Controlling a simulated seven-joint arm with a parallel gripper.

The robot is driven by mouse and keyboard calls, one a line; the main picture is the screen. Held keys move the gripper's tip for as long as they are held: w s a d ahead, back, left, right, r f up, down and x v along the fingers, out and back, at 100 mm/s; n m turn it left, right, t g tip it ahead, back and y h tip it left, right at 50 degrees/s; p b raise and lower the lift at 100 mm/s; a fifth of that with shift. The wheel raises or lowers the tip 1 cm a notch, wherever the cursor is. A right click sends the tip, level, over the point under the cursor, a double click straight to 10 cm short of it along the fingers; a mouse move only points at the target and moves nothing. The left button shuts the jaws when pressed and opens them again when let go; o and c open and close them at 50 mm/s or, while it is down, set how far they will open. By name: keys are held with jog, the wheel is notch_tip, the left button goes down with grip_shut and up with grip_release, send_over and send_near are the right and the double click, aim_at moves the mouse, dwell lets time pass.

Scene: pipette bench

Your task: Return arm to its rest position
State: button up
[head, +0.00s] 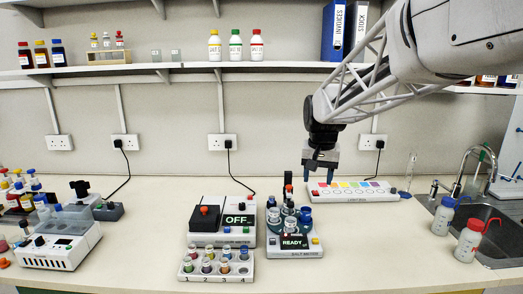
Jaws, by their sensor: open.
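My gripper (320,170) hangs at the end of my arm, which reaches in from the upper right. It points down with its fingers apart and nothing shows between them. It is in the air above the back of the bench (150,240). In the picture it sits just above the left end of a white strip with coloured squares (352,191). The READY device (294,246), with several capped vials on its round top, stands below it and nearer the front. The gripper appears clear of both.
The OFF device (222,218) stands left of the READY device, behind a vial rack (216,265). A white machine (58,242) and bottles are far left. Two white bottles (468,241) stand beside the sink (498,228). A shelf (180,68) runs behind. The front right bench is clear.

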jog(key=s+d+f, duration=0.1)
jog(key=s+f, duration=0.1)
jog(key=s, duration=0.9)
jog(key=s+d+f+n+t, duration=0.1)
jog(key=s+f, duration=0.2)
jog(key=s, duration=0.9)
jog(key=s+d+f+n, duration=0.1)
jog(key=s+f, duration=0.1)
jog(key=s, duration=1)
jog(key=shift+s+f, duration=0.2)
jog(key=shift+f, duration=0.1)
jog(key=shift+c, duration=0.4)
dwell(0.8)
